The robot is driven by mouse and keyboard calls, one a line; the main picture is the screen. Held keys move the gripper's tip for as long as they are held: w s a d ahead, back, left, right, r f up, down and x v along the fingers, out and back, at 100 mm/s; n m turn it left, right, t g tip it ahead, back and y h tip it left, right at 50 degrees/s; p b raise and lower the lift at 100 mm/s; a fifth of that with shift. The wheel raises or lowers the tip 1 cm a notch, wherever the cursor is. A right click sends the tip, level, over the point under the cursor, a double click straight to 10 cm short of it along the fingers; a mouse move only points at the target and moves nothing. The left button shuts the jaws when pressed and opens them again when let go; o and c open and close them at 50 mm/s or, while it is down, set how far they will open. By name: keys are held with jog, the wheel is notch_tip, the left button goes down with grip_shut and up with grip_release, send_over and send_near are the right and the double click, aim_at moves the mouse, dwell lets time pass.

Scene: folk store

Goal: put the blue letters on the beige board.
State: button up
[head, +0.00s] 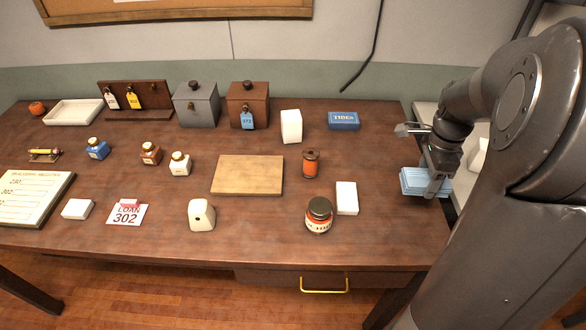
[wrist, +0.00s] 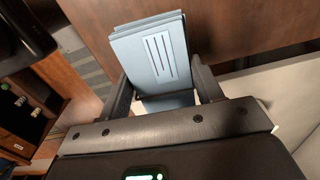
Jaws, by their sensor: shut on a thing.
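The blue letters (head: 424,181) are a light blue stack at the right edge of the table. They also show in the wrist view (wrist: 152,55), with dark lines printed on the top one. My gripper (head: 436,186) is shut on them, and its fingers stand on both sides of the stack in the wrist view (wrist: 158,95). Whether the stack touches the table I cannot tell. The beige board (head: 247,175) lies flat in the middle of the table, well left of my gripper. Its top is bare.
Between the board and my gripper stand an orange spool (head: 311,164), a white block (head: 346,198) and a dark-lidded jar (head: 319,215). A blue TIDES box (head: 343,121) and an upright white block (head: 291,126) stand behind. A white dispenser (head: 202,214) stands in front-left of the board.

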jog(key=w+a+r+n, duration=0.1)
jog(key=w+a+n, duration=0.1)
jog(key=w+a, duration=0.35)
jog(key=w+a+n, duration=0.3)
jog(key=a, duration=0.6)
jog(key=n, duration=0.5)
send_over(248, 172)
jog(key=f, duration=0.6)
jog(key=shift+s+d+f, duration=0.1)
jog(key=shift+d, duration=0.25)
jog(key=shift+a+f, duration=0.25)
jog(key=shift+f, duration=1.9)
jog(key=o, duration=0.5)
jog(key=shift+f, duration=0.15)
jog(key=o, duration=0.5)
